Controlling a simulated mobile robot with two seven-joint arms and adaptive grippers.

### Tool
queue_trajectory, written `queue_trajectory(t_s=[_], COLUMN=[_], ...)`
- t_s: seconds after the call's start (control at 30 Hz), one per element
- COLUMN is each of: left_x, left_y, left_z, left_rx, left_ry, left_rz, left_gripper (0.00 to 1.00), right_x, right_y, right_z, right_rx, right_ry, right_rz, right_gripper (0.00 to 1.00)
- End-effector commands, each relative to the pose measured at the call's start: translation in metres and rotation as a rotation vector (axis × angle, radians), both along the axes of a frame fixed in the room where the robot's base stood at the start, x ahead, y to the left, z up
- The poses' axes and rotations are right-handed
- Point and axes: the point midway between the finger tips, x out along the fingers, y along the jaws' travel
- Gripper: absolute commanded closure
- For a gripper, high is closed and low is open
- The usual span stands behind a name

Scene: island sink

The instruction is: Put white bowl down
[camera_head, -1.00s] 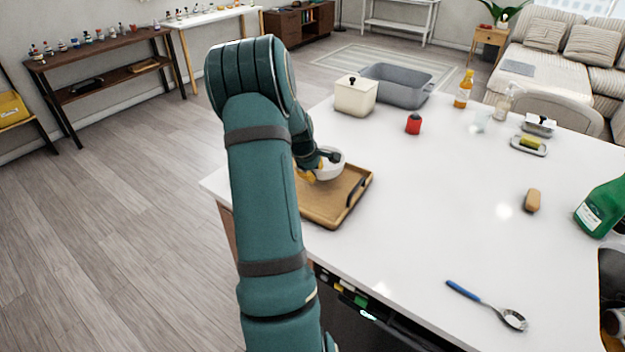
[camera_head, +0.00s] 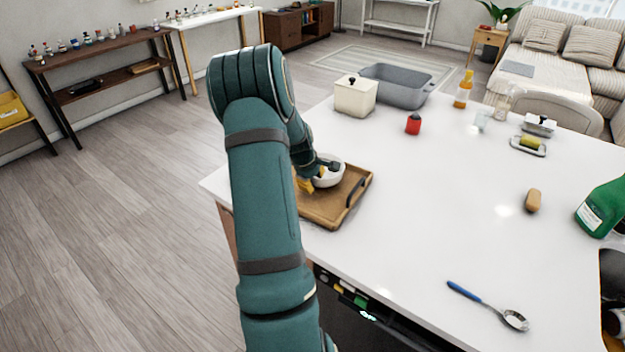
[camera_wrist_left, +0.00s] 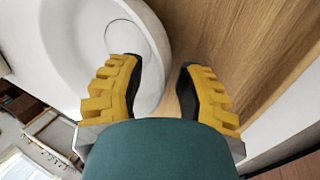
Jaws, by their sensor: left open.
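The white bowl (camera_head: 330,176) sits upright on the wooden tray (camera_head: 325,212) near the left edge of the island top. In the left wrist view the bowl (camera_wrist_left: 75,45) fills the upper left, with the tray's wood (camera_wrist_left: 225,35) to its right. My left gripper (camera_head: 322,175) is at the bowl's near side. In the left wrist view its yellow fingers (camera_wrist_left: 158,82) are apart; one finger overlaps the bowl's wall and the other is over the tray. The arm hides part of the tray. My right gripper is in neither view.
A white canister (camera_head: 355,96), grey basin (camera_head: 398,88) and red item (camera_head: 413,124) stand behind the tray. A blue-handled spoon (camera_head: 487,305) and a brown oblong item (camera_head: 533,200) lie to the right. The counter's middle is clear.

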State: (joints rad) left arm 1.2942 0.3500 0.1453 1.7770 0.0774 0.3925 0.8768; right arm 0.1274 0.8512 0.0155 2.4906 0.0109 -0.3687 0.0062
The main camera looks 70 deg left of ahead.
Motion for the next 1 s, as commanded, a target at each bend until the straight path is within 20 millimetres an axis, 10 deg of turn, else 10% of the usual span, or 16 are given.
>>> queue_trajectory(t_s=[0.6,1.0], left_x=[-0.031,-0.036], left_y=[-0.020,-0.024], left_z=[0.099,0.114], left_rx=[0.003,0.000], left_ry=[0.000,0.000], left_rz=[0.000,0.000], left_gripper=[0.66,0.66], right_x=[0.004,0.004], right_y=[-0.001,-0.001], right_z=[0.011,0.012], right_rx=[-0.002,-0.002], right_ry=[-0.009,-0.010], right_rz=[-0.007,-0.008], right_gripper=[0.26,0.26])
